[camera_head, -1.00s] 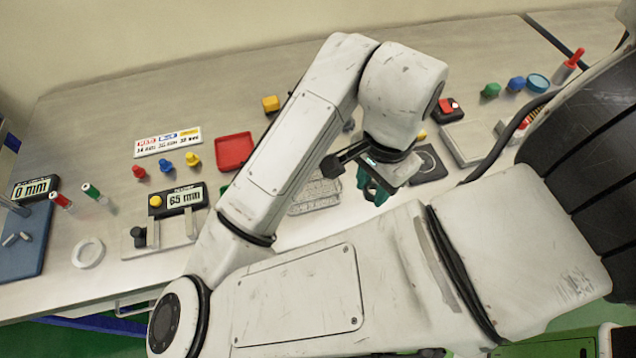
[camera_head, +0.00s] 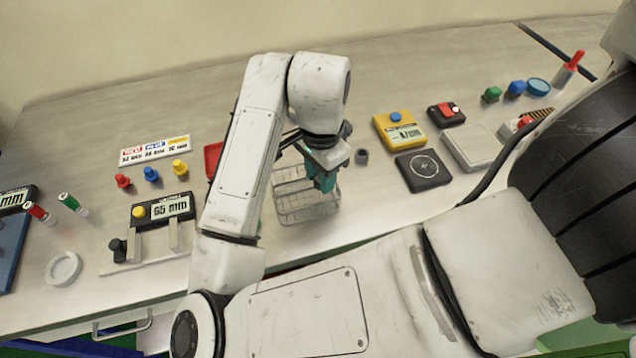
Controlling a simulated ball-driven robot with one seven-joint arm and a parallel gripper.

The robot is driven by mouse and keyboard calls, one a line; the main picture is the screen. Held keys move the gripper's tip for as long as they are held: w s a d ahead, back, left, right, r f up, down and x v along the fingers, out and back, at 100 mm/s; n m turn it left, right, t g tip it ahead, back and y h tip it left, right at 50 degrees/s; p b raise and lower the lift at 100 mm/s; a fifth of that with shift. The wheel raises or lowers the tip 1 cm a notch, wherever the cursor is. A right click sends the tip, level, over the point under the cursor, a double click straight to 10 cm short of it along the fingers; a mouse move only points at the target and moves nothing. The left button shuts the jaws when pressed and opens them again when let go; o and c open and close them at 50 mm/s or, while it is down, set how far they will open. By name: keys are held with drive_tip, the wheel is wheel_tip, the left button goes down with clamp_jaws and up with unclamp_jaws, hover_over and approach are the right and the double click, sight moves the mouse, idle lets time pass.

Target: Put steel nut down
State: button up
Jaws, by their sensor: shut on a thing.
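My gripper (camera_head: 324,184), with teal fingers pointing down, is over the right part of a wire basket (camera_head: 290,218) on the bench. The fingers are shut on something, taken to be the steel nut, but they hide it. I cannot make out its shape. Whether the fingers are inside the basket or just above it cannot be told. A small dark grey cylinder-like piece (camera_head: 362,157) stands on the bench right of the gripper.
A yellow meter (camera_head: 399,132), a black round-marked pad (camera_head: 422,170) and a grey plate (camera_head: 470,148) stand to the right. A red tray (camera_head: 212,158) is partly behind my arm. A 65 mm gauge (camera_head: 165,208) stands left.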

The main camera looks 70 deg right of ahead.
sight(318, 177)
drive_tip(key=shift+w+d+f, duration=0.1)
drive_tip(key=shift+w+f, duration=0.1)
drive_tip(key=shift+f, duration=0.2)
drive_tip(key=shift+w+f, duration=0.1)
drive_tip(key=shift+f, duration=1.45)
drive_tip(key=shift+f, duration=0.15)
drive_tip(key=o, duration=0.8)
wheel_tip(318, 177, up, 12)
drive_tip(key=shift+r+p, duration=0.2)
drive_tip(key=shift+p, duration=0.5)
